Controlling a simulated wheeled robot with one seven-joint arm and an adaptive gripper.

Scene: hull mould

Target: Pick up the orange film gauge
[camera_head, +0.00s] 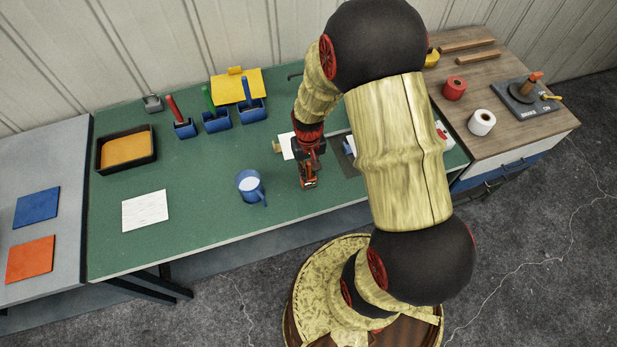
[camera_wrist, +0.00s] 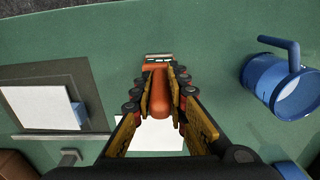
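The orange film gauge (camera_wrist: 159,95) has a rounded orange handle and a grey metal end. In the wrist view it sits between the two fingers of my gripper (camera_wrist: 161,76), which close in on both sides of the handle. In the head view my gripper (camera_head: 308,172) points down over the green table near its front edge, and a bit of orange shows at its lower end. Whether the gauge is clear of the table is hard to tell.
A blue mug (camera_head: 251,187) stands close left of my gripper, and it also shows in the wrist view (camera_wrist: 293,94). White sheets (camera_wrist: 40,106) lie nearby. A black tray (camera_head: 101,153) and several blue holders (camera_head: 217,122) stand further left. The table's left front is mostly clear.

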